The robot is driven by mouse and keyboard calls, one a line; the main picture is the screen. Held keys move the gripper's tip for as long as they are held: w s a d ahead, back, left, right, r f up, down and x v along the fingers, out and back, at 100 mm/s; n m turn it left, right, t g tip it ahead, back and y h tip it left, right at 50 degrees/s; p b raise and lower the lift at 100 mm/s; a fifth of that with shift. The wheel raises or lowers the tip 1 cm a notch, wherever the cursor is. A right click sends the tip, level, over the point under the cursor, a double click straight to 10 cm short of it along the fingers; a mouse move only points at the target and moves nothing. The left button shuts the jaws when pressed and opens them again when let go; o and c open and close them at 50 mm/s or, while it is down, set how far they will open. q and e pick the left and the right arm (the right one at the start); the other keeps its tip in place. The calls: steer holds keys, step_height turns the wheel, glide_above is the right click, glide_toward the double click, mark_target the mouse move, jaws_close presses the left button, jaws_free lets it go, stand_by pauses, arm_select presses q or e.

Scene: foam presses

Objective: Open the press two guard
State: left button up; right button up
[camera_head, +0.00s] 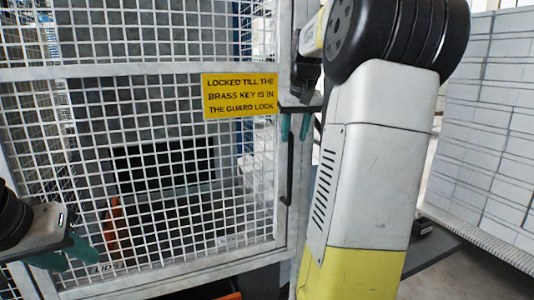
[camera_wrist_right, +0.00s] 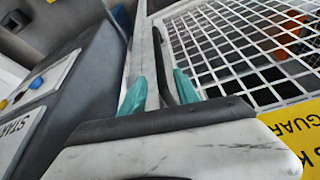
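The guard is a grey-framed white mesh door (camera_head: 150,180) that fills the left and middle of the head view and appears shut. A yellow sign (camera_head: 239,96) on it says it is locked till the brass key is in the guard lock. A black upright handle (camera_head: 289,172) runs along its right edge. My right gripper (camera_head: 296,128) is open at the handle's upper part; the right wrist view shows the handle (camera_wrist_right: 162,65) between its teal fingers (camera_wrist_right: 160,92), with gaps beside it. My left gripper (camera_head: 66,256) is open and empty at lower left. I see no key or lock clearly.
A dark control box (camera_wrist_right: 62,95) with a START label and coloured buttons stands beside the door in the right wrist view. Stacked white blocks (camera_head: 485,130) stand at the right. An orange part (camera_head: 113,220) shows behind the mesh. My right arm hides much of the middle right.

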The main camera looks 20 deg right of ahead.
mark_target(292, 147)
steer(key=x, duration=0.7)
steer(key=shift+w+f, duration=0.1)
steer(key=shift+f, duration=0.15)
jaws_close()
stand_by(1.1)
